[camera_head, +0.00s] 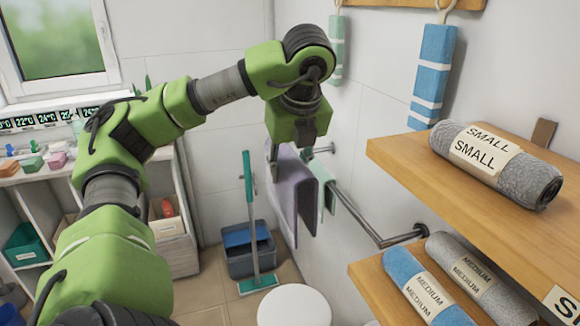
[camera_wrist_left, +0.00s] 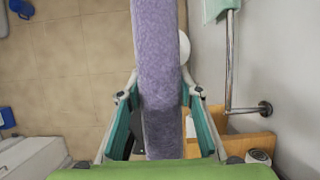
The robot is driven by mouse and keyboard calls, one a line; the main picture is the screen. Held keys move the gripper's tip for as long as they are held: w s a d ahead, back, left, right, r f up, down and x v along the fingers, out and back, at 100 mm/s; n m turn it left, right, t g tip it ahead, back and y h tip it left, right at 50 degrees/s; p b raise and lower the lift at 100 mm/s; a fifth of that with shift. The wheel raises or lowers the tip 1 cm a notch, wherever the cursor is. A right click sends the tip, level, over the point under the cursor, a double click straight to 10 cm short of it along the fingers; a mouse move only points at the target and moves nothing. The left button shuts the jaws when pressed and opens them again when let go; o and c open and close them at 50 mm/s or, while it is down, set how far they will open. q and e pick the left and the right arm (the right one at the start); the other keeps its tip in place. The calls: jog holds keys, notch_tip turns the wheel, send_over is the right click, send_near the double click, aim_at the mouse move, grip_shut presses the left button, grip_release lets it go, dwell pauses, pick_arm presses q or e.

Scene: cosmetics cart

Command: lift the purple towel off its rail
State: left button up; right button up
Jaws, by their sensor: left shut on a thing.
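The purple towel (camera_head: 291,190) hangs folded below my left gripper (camera_head: 274,160) in the head view. In the left wrist view the purple towel (camera_wrist_left: 160,60) runs as a long strip between the two fingers of my left gripper (camera_wrist_left: 159,96), which is shut on it. The metal rail (camera_head: 360,217) is fixed to the wall behind and to the right of the towel. In the wrist view the rail (camera_wrist_left: 229,60) lies to the right, with a visible gap from the towel. My right gripper is in neither view.
A pale green towel (camera_head: 329,193) hangs on the rail. Wooden shelves (camera_head: 400,160) with rolled grey and blue towels stand at the right. A mop (camera_head: 248,200), a blue-grey bucket (camera_head: 250,257) and a white round stool top (camera_head: 294,305) are below.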

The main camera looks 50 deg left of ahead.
aim_at(285, 190)
pick_arm(q)
jog(key=shift+r+p, duration=0.3)
jog(key=shift+p, duration=0.05)
jog(key=s+d+p, duration=0.5)
jog(key=s+d, duration=0.1)
jog(key=shift+s+d, duration=0.55)
jog(key=shift+f, duration=0.1)
